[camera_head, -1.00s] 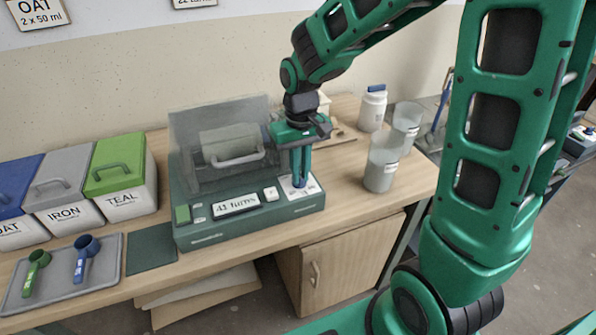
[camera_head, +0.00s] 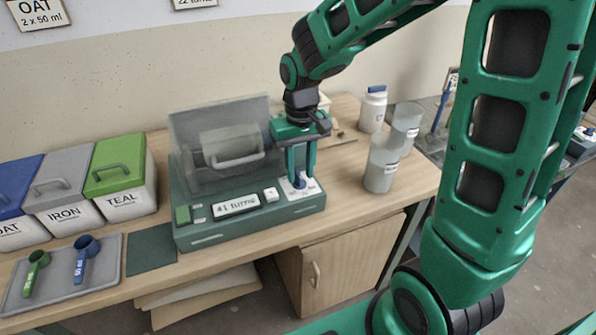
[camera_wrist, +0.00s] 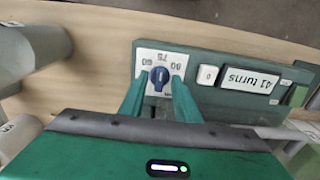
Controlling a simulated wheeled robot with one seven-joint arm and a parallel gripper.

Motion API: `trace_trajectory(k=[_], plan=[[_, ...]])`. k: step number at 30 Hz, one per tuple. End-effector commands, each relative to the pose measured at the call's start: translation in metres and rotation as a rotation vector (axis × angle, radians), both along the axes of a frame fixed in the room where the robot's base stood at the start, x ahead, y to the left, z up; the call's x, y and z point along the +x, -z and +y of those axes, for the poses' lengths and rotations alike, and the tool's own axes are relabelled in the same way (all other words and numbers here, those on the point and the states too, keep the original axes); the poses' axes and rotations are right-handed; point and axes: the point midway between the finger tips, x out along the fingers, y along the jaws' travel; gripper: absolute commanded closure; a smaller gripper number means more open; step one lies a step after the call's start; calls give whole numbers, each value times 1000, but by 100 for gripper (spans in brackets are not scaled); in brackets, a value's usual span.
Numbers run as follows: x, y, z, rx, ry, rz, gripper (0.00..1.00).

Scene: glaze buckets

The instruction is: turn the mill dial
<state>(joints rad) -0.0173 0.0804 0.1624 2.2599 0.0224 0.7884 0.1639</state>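The mill (camera_head: 250,222) is a dark green box with a clear hood, standing on the wooden bench. Its display (camera_head: 236,205) reads 41 turns; the same display shows upside down in the wrist view (camera_wrist: 250,79). The blue mill dial (camera_wrist: 160,77) sits on a white scale plate (camera_wrist: 177,60) at the mill's right front. It also shows in the head view (camera_head: 298,181). My gripper (camera_head: 301,178) points down over the dial. Its fingers (camera_wrist: 159,88) are spread, one on each side of the dial, with a gap to it on both sides.
Two grey translucent cups (camera_head: 380,172) and a white bottle (camera_head: 372,110) stand right of the mill. Lidded bins (camera_head: 125,195) stand at the left, with a grey tray (camera_head: 55,285) holding a green and a blue scoop in front. A white button (camera_head: 271,194) is beside the dial.

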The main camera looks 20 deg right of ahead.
Motion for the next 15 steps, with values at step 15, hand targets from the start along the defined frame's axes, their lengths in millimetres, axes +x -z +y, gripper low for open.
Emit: trace_trajectory(k=[15], plan=[[2,-86,0,0,1,-2,70]])
